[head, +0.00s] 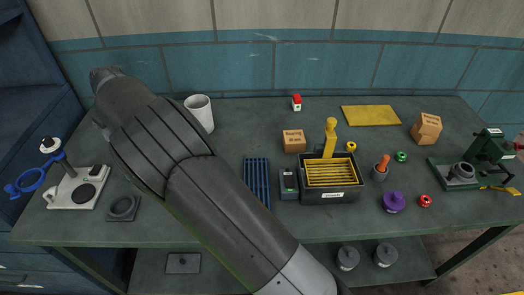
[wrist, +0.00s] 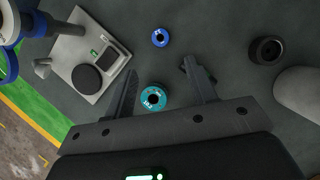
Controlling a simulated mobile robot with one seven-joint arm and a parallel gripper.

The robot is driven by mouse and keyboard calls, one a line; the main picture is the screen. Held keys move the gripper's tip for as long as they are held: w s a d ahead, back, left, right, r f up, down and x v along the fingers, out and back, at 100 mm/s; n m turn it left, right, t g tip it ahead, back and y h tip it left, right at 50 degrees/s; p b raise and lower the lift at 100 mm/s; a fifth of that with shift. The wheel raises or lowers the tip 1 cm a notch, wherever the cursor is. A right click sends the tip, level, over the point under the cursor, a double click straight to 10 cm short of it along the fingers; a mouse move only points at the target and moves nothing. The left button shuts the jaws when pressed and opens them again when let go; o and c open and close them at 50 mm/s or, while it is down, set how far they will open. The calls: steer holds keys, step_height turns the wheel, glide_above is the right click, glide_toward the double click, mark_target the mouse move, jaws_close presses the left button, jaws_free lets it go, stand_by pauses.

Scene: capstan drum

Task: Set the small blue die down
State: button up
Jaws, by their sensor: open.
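A small blue die (wrist: 160,37), round with a dark centre hole, lies on the dark bench in the wrist view, just beyond my fingertips. A teal round die (wrist: 153,98) with pale marks and a dark hole shows between my two fingers, nearer the palm. Whether it touches the bench cannot be told. My gripper (wrist: 158,70) is open, with a finger on each side of the teal die and a visible gap to each. In the head view neither die can be made out, and my arm hides my gripper.
A white device with a black round pad (head: 85,194) stands at the bench's left, also in the wrist view (wrist: 86,78). A dark ring-shaped piece (wrist: 266,50) lies right of the blue die. A white mug (head: 199,112) stands behind my arm. A black bin (head: 332,193) stands mid-bench.

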steer(key=d+r+n, duration=0.3)
steer(key=d+r, duration=0.3)
steer(key=d, duration=0.6)
steer(key=d+r+n, duration=0.3)
steer(key=d+r, duration=0.3)
steer(key=d, duration=0.6)
steer(key=s+d+r+n+t, duration=0.15)
steer(key=s+d+n, duration=0.3)
steer(key=d, duration=0.45)
steer(key=s+d+r+n, duration=0.3)
steer(key=s+d, duration=0.2)
steer(key=d, duration=0.4)
steer(key=s+d+f+n+h, duration=0.2)
steer(key=s+d+n, duration=0.3)
steer(key=s, duration=0.5)
steer(key=s+d+f+n+t+h, duration=0.1)
steer(key=s+d+f+n+h, duration=0.1)
steer(key=s+d+n, duration=0.4)
steer(key=s+d+f, duration=0.1)
steer(key=s+d, duration=0.2)
steer(key=s, duration=0.2)
steer(key=shift+d+f, duration=0.15)
steer(key=shift+d, duration=0.05)
